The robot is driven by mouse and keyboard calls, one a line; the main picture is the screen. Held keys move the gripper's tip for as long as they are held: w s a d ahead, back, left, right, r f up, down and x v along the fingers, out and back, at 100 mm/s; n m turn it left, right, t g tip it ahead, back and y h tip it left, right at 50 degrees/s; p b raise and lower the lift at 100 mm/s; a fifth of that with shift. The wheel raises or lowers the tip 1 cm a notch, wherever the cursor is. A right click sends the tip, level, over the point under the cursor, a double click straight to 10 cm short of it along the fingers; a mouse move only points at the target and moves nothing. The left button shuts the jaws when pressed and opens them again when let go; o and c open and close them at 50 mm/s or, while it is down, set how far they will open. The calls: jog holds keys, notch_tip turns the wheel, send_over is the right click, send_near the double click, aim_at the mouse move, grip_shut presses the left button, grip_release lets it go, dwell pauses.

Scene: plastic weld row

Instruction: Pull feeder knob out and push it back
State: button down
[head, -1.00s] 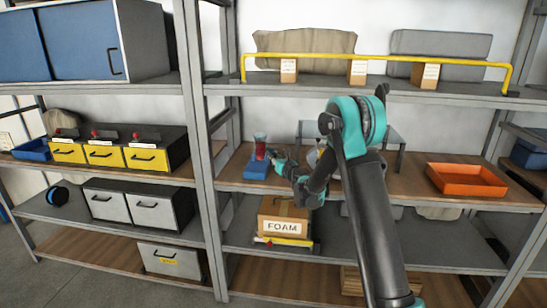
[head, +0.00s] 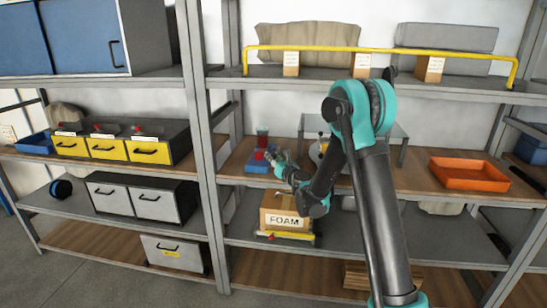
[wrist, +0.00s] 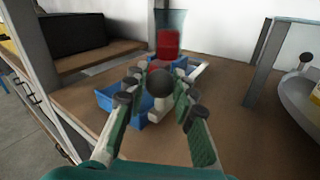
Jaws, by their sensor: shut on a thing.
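The feeder has a red container (head: 262,141) above a blue tray (head: 257,165), on the wooden middle shelf. In the wrist view the red container (wrist: 168,44) stands behind a dark round knob (wrist: 160,82), with blue tray parts (wrist: 112,99) below. My gripper (head: 270,155) reaches the front of the feeder from the right. In the wrist view my gripper (wrist: 159,92) has its fingers on either side of the knob and is shut on it. How far the knob is pulled out cannot be told.
A grey table-like stand (head: 398,132) is right of the feeder, with a pale round bowl (wrist: 305,98) by it. An orange tray (head: 470,174) lies farther right. A FOAM box (head: 285,212) sits below. A shelf post (head: 205,150) rises left.

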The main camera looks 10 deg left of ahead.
jog(key=c, duration=1.2)
grip_release()
jog(key=shift+s, duration=0.2)
jog(key=v, duration=1.2)
jog(key=shift+c, duration=0.5)
